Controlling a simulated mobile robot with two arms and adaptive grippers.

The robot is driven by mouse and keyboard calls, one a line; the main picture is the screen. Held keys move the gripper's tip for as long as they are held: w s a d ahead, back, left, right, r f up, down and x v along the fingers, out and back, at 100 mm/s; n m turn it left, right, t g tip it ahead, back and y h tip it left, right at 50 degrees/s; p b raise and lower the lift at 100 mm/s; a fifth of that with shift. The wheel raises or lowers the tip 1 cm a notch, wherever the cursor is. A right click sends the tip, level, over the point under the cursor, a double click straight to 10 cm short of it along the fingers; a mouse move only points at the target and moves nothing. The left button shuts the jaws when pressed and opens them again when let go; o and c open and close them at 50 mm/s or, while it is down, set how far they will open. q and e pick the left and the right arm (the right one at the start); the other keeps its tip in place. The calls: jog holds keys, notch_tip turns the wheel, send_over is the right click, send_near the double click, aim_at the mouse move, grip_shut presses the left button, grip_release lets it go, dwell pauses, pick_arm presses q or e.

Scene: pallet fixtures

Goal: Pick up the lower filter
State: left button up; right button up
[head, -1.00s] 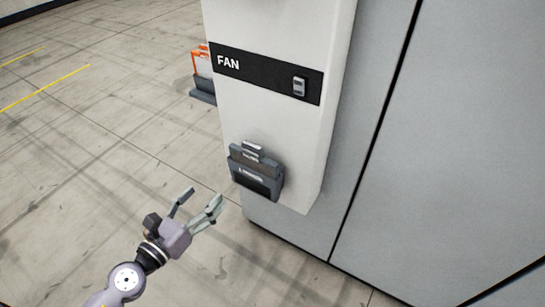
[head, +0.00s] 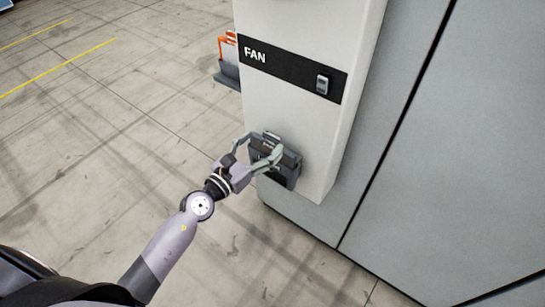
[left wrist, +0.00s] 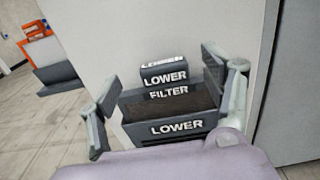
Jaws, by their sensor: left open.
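The lower filter (left wrist: 165,82) is a dark grey block with a raised handle and white "LOWER FILTER" lettering. It sits in a grey holder (left wrist: 170,130) marked "LOWER" on the white panel's face. In the head view the filter (head: 272,140) shows low on the panel, partly hidden by my fingers. My left gripper (head: 258,153) is open, with its fingers at either side of the filter. In the left wrist view my left gripper (left wrist: 165,88) has one finger on each side of the handle, with gaps between. My right gripper is not in view.
The white panel (head: 300,40) has a black "FAN" strip (head: 285,68) with a switch (head: 322,83) above the filter. An orange and grey item (head: 228,60) stands behind the panel at left. Grey walls fill the right. The floor at left is clear.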

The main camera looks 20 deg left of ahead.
aim_at(270, 138)
pick_arm(q)
jog(key=x, duration=0.5)
jog(key=shift+d+f, duration=0.1)
jog(key=shift+f, duration=0.25)
jog(key=shift+s, duration=0.1)
jog(key=shift+c, duration=0.3)
jog(key=c, duration=1.3)
jog(key=shift+c, duration=0.6)
jog(key=shift+r, duration=0.15)
